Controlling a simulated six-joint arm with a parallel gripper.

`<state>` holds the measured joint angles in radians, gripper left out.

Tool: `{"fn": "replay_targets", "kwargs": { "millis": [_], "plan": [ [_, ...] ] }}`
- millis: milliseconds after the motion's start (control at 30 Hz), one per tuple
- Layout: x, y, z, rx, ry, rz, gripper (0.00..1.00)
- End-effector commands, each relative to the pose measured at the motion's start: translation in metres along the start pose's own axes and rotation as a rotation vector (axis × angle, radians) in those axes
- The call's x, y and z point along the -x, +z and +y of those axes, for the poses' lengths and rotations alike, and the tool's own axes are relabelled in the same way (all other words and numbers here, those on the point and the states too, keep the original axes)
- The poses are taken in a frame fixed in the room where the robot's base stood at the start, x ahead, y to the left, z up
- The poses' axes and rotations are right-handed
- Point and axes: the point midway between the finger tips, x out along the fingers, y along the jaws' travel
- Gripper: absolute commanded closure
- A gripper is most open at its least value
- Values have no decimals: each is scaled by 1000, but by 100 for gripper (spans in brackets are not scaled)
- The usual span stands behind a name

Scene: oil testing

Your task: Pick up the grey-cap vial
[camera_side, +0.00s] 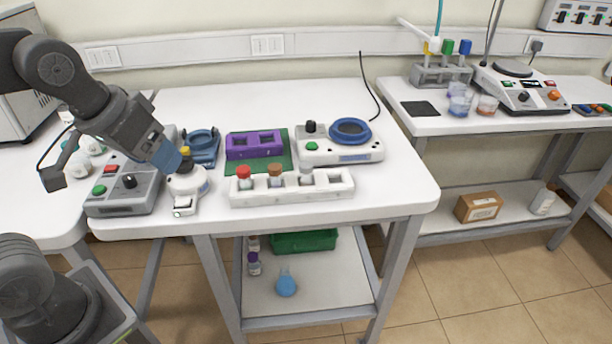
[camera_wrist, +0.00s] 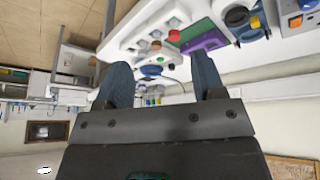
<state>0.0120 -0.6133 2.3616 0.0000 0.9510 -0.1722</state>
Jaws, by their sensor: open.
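The grey-cap vial (camera_side: 306,174) stands upright in the white rack (camera_side: 325,192), right of a brown-cap vial (camera_side: 275,171) and a red-cap vial (camera_side: 244,174). The rack's rightmost slot looks empty. My gripper (camera_side: 177,164) is at the left end of the table, well left of the rack and apart from the grey-cap vial. Its blue fingers are spread and empty in the wrist view (camera_wrist: 162,75). The red cap (camera_wrist: 174,35) and brown cap (camera_wrist: 156,45) show beyond them; the grey cap is too small to tell there.
A small white device (camera_side: 186,183) with a yellow top is close beside my fingertips. A grey control box (camera_side: 122,190) stands left of it. Behind the rack are a purple block (camera_side: 240,150) on a green mat and a white device with a blue ring (camera_side: 350,130).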

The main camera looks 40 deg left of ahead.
Motion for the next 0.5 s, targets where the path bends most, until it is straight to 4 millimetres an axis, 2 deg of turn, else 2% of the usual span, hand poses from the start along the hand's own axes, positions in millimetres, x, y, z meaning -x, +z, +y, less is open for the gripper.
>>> {"fn": "replay_targets", "kwargs": {
  "millis": [100,267,367,500],
  "plan": [
    [-1,-43,12,183,-11,-65,37],
    [-14,-98,30,454,-50,-145,37],
    [-30,-129,41,622,-87,-191,37],
    [-62,-168,59,856,-154,-244,37]
  ]
}}
